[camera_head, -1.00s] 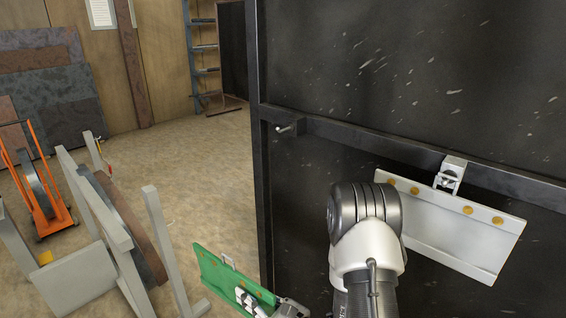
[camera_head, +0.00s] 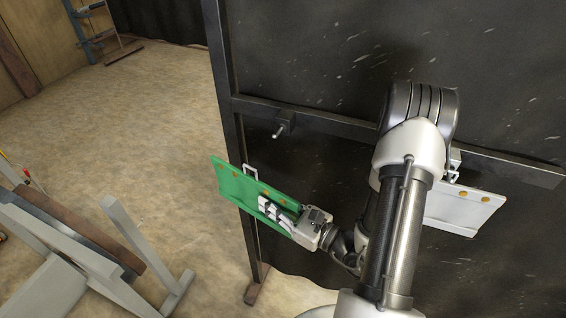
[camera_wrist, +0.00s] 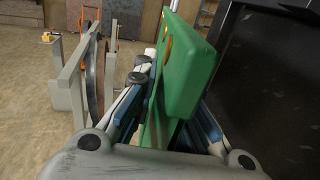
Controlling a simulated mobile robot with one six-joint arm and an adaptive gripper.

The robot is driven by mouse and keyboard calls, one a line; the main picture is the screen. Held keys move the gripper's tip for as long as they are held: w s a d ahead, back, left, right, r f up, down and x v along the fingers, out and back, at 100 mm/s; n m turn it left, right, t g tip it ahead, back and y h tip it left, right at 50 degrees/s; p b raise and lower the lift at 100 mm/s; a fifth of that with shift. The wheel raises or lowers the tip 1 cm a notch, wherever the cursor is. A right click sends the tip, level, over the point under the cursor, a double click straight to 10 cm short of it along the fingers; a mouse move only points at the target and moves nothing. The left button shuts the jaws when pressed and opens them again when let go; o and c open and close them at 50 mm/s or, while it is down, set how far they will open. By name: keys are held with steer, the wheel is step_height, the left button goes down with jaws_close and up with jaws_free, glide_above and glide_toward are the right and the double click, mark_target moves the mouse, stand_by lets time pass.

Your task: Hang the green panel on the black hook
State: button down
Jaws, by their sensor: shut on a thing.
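The green panel (camera_head: 240,187) is held up off the floor in front of the black screen's left part, tilted down to the right in the head view. It has brass-coloured spots and a small metal loop on its top edge. My gripper (camera_head: 272,210) is shut on the panel's lower right part. In the wrist view the green panel (camera_wrist: 188,75) stands between the fingers of my gripper (camera_wrist: 165,105). The black hook (camera_head: 281,131), with a light metal tip, sticks out from the dark crossbar above and right of the panel's loop. Loop and hook are apart.
A white panel (camera_head: 462,208) hangs on the crossbar (camera_head: 340,125) at the right, partly behind my arm. The black frame post (camera_head: 222,75) stands left of the hook. A grey steel stand (camera_head: 75,240) is at lower left. The floor between is clear.

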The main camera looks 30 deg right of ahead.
step_height(320, 180, up, 6)
steer(key=s+d+p, duration=0.2)
steer(key=p, duration=0.1)
steer(key=shift+r+p, duration=0.2)
steer(key=shift+p, duration=0.2)
steer(key=shift+d+f+b, duration=0.1)
steer(key=shift+f+b, duration=0.05)
steer(key=shift+b, duration=0.3)
steer(key=w+d+b, duration=0.1)
steer(key=b, duration=0.4)
steer(key=shift+d+b, duration=0.2)
steer(key=shift+b, duration=0.2)
steer(key=w+d+f, duration=0.1)
steer(key=w+d, duration=0.4)
steer(key=d, duration=0.1)
steer(key=shift+w+d+f, duration=0.2)
steer(key=shift+d+f, duration=0.05)
steer(key=shift+d, duration=0.15)
stand_by(0.3)
stand_by(0.9)
